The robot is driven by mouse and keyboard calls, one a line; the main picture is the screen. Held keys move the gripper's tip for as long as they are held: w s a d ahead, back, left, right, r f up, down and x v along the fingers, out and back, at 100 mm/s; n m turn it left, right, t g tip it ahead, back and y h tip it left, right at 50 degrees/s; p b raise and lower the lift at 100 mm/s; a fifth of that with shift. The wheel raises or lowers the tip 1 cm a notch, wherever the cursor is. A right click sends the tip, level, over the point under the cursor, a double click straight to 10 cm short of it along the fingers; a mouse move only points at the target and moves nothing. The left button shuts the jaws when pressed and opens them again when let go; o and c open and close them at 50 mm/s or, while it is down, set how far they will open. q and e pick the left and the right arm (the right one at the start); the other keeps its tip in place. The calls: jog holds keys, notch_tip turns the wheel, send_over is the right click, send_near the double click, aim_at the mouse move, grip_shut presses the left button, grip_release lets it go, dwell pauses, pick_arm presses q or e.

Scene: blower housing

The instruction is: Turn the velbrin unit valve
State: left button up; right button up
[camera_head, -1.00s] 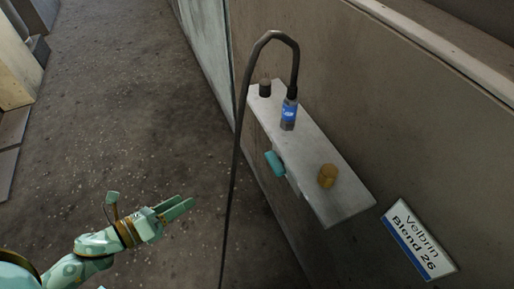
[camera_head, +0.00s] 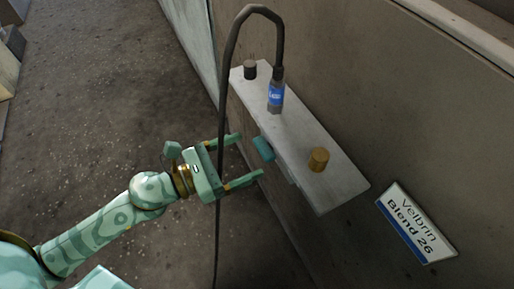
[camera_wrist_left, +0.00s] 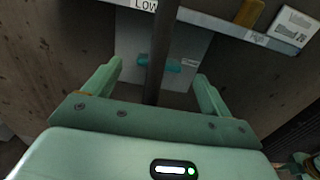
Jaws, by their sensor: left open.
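The Velbrin unit is a pale grey panel (camera_head: 335,190) on the wall, beside a sign (camera_head: 417,222) reading "Velbrin Blend 26". A teal valve handle (camera_head: 264,149) sticks out from its front side. In the left wrist view the handle (camera_wrist_left: 180,66) lies crosswise, ahead of and between the fingers. My left gripper (camera_head: 251,154) is open, its fingertips close to the handle, with no clear contact. In the left wrist view a dark hose (camera_wrist_left: 160,45) runs between the left gripper (camera_wrist_left: 158,70) fingers and covers part of the handle.
The dark hose (camera_head: 228,70) arches up from a blue-labelled connector (camera_head: 275,96) on the panel and hangs down past my left gripper. A dark knob (camera_head: 250,70) and an ochre knob (camera_head: 318,159) stand on the panel. Open floor (camera_head: 110,110) lies to the left.

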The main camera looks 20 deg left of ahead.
aim_at(259, 149)
pick_arm(q)
jog(key=shift+x, duration=2)
pick_arm(e)
jog(key=shift+s+a+f, duration=0.1)
jog(key=shift+s+f, duration=0.5)
jog(key=shift+s, duration=0.15)
pick_arm(q)
jog(key=c, duration=1)
